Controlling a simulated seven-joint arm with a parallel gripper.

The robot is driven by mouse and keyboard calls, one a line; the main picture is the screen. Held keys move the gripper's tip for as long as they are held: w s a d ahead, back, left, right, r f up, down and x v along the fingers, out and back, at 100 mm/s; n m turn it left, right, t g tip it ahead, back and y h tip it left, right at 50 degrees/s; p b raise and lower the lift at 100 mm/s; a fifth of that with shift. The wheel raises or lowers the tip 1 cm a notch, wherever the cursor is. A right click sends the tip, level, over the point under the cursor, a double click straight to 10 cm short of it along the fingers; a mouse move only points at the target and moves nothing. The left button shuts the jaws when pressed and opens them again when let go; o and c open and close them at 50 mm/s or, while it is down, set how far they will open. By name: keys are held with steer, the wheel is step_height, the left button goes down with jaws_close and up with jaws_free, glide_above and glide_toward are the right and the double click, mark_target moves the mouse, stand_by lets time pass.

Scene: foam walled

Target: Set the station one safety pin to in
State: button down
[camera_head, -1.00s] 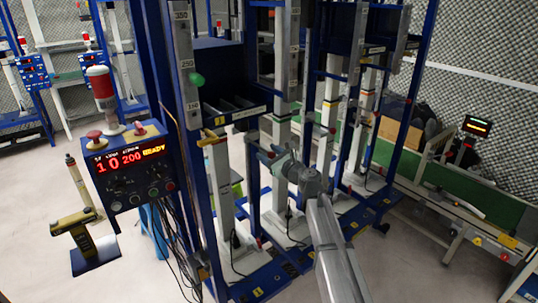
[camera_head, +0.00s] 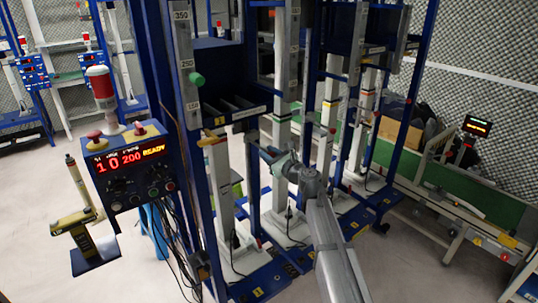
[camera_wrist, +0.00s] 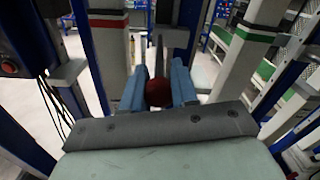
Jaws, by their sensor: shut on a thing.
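In the wrist view, the two blue fingers of my gripper (camera_wrist: 158,80) are shut on a dark red round knob (camera_wrist: 159,93). A thin grey pointed shaft (camera_wrist: 159,56) shows beyond the knob, in line with it; I take the two to be the safety pin. In the head view the knob is hidden by my gripper. Whether the pin's tip sits in a hole cannot be told.
A control box (camera_head: 131,170) with a red lit display stands at left, beside a yellow and black handheld tool (camera_head: 80,225). A green knob (camera_head: 195,79) sits on the scaled column. Blue frame posts and white posts stand close around my gripper. A green conveyor (camera_head: 470,195) is at right.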

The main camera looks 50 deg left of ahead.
mark_target(248, 139)
steer(key=a, duration=0.9)
steer(key=shift+r, duration=0.1)
steer(key=c, duration=0.9)
jaws_free()
steer(key=shift+o, duration=0.2)
steer(key=shift+d, duration=0.2)
steer(key=d, duration=1.3)
steer(key=shift+d, duration=0.25)
